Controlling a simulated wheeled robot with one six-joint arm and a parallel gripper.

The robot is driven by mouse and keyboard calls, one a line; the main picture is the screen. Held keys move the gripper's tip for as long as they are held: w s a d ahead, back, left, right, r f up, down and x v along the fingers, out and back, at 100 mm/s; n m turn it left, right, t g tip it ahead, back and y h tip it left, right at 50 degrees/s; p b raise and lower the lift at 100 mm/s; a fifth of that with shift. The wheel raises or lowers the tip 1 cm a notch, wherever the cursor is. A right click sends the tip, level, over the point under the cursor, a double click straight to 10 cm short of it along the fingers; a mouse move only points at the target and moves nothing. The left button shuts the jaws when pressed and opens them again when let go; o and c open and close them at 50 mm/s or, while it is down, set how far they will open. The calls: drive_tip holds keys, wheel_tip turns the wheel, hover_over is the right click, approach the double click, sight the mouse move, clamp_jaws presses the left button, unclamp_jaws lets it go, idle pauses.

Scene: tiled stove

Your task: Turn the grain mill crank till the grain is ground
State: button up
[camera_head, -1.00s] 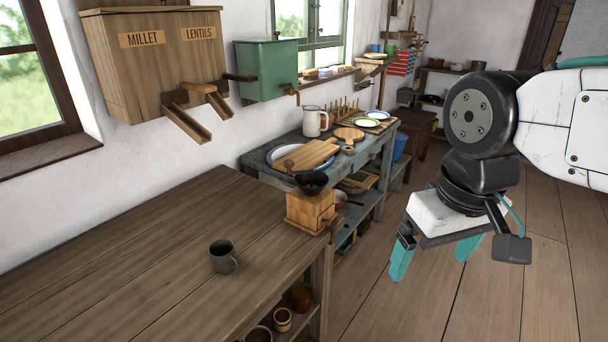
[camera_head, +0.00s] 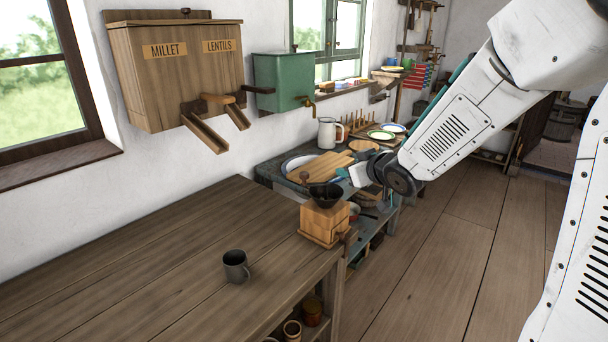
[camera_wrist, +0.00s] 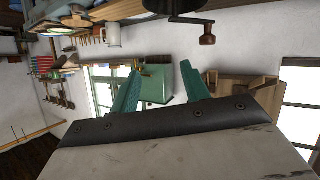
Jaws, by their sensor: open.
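The grain mill (camera_head: 322,224) is a wooden box with a black hopper (camera_head: 326,195), upright near the table's right end. Its crank knob (camera_head: 304,178) is brown and stands up at the hopper's left. In the wrist view the knob (camera_wrist: 208,37) hangs from the dark crank arm at the top, the picture being turned over. My gripper (camera_wrist: 160,78) has its two teal fingers apart with nothing between them; the knob is beyond the right fingertip and clear of it. In the head view my gripper is just right of the hopper, mostly hidden by my wrist. Grain inside the hopper cannot be seen.
The millet and lentils bin (camera_head: 180,80) and a green tank (camera_head: 283,82) hang on the wall. A bench behind holds a cutting board (camera_head: 322,165) and a white jug (camera_head: 327,133).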

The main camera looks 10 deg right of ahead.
sight(308, 174)
drive_tip(key=w+a+f+n+y, duration=0.1)
drive_tip(key=w+a+y, duration=0.1)
drive_tip(key=w+a, duration=0.1)
drive_tip(key=w+a+f+n+y, duration=0.1)
drive_tip(key=w+a+f+y, duration=0.1)
drive_tip(key=w+a+y, duration=0.1)
drive_tip(key=w+a+f+n+t+y, duration=0.1)
drive_tip(key=w+a+f+y, duration=0.1)
drive_tip(key=a+y, duration=0.1)
drive_tip(key=shift+w+a, duration=0.2)
drive_tip(key=shift+a, duration=0.25)
drive_tip(key=shift+w+a, duration=0.2)
drive_tip(key=shift+a, duration=0.25)
clamp_jaws()
drive_tip(key=shift+d, duration=0.1)
